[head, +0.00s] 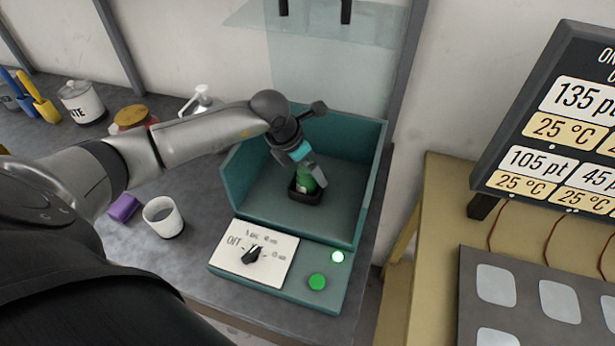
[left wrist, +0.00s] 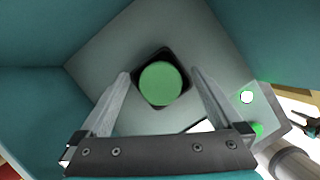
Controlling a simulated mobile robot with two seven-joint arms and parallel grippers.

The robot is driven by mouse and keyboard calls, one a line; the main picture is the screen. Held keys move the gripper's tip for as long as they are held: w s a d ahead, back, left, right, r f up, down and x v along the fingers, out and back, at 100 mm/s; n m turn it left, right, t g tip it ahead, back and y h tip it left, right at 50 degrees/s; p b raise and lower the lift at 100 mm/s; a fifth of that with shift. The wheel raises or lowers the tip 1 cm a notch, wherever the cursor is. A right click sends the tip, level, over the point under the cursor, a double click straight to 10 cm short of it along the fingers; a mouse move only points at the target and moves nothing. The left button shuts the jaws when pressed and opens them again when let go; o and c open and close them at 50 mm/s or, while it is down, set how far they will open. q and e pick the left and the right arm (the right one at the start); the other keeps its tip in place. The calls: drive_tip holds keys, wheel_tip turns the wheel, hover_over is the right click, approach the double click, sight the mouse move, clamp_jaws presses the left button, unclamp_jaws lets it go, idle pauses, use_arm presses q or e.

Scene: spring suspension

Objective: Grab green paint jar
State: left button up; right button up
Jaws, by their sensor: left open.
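The green paint jar (head: 305,180) stands in a small black square holder (head: 305,194) inside an open-topped teal machine (head: 250,177). In the left wrist view the round green top of the jar (left wrist: 161,83) sits in the black holder, just beyond the fingertips. My left gripper (head: 310,172) reaches down into the machine at the jar. In the left wrist view its two fingers (left wrist: 160,78) are apart, one to each side of the jar, with nothing seen touching it.
The machine's teal walls stand close around the gripper. Its front has a dial (head: 252,254) at OFF, a green button (head: 317,282) and a lit lamp (head: 338,257). A white cup (head: 163,218) and a purple block (head: 123,208) stand left. A sign board (head: 560,120) stands right.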

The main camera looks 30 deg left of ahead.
use_arm(q)
drive_tip(key=shift+r, duration=0.1)
clamp_jaws()
idle(0.6)
